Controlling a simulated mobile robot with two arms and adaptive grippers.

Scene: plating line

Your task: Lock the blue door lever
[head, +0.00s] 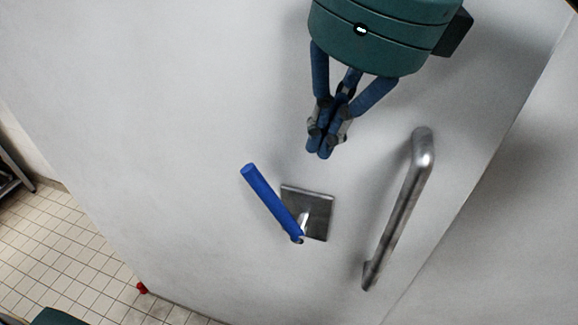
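The blue door lever (270,201) is in the middle of the head view, on a pale grey door. It slants from its lower right end, beside a square metal plate (319,206), up to its free end at the upper left. My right gripper (319,149) comes in from the top, with its fingers pointing down at the picture. Its fingertips are together and no object shows between them. It is above and to the right of the lever's free end, apart from it. My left gripper does not show.
A long metal pull handle (399,211) stands out from the door to the right of the lever. A tiled floor (62,247) shows at the lower left, with a small red object (142,288) near the door's bottom edge. The door left of the lever is bare.

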